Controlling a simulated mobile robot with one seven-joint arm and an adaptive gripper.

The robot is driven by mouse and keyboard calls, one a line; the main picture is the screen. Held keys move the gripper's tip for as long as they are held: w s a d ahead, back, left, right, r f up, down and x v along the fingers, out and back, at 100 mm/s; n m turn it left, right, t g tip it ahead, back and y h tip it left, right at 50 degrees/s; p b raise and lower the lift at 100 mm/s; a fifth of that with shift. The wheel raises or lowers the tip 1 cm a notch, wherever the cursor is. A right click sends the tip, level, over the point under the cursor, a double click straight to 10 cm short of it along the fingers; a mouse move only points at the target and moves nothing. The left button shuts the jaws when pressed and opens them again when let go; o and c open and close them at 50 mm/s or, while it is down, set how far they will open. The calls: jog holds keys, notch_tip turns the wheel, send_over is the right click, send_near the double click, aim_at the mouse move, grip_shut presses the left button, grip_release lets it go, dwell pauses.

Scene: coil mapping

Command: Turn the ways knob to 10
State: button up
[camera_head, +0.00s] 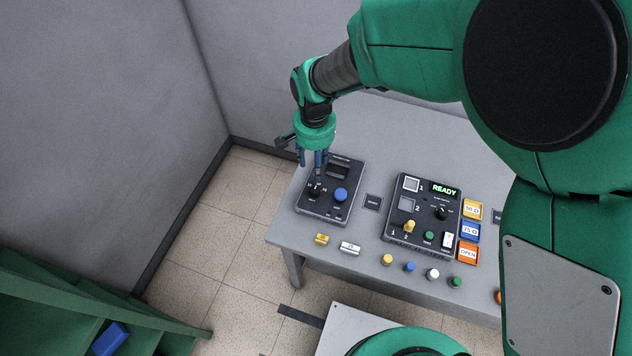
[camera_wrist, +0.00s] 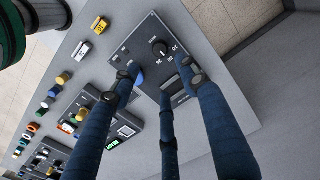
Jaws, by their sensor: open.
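The black knob (camera_head: 315,193), probably the ways knob, sits on the dark left-hand box (camera_head: 330,211) with small white marks around it. In the wrist view the same knob (camera_wrist: 160,48) is clear of the fingers, with a pale pointer line; the marks are too small to read surely. My gripper (camera_head: 314,168) hangs over the box, fingers pointing down, behind and above the knob. In the wrist view its three dark blue fingers (camera_wrist: 162,80) are spread apart with nothing between them. A blue button (camera_head: 341,195) is beside the knob, partly covered by a finger in the wrist view.
A second box (camera_head: 410,243) with a lit READY display (camera_head: 444,189) stands to the right. Yellow, blue and orange blocks (camera_head: 469,231) are beside it. Several small coloured caps and two small parts lie along the table's front (camera_head: 330,264). A wall is behind and left.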

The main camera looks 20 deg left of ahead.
aim_at(315, 189)
jog(key=shift+f, duration=0.1)
dwell(0.3)
notch_tip(315, 189, down, 14)
jog(key=b, duration=0.2)
jog(key=shift+r+b, duration=0.2)
jog(key=shift+b, duration=0.1)
dwell(0.3)
jog(key=shift+c, duration=0.5)
grip_shut()
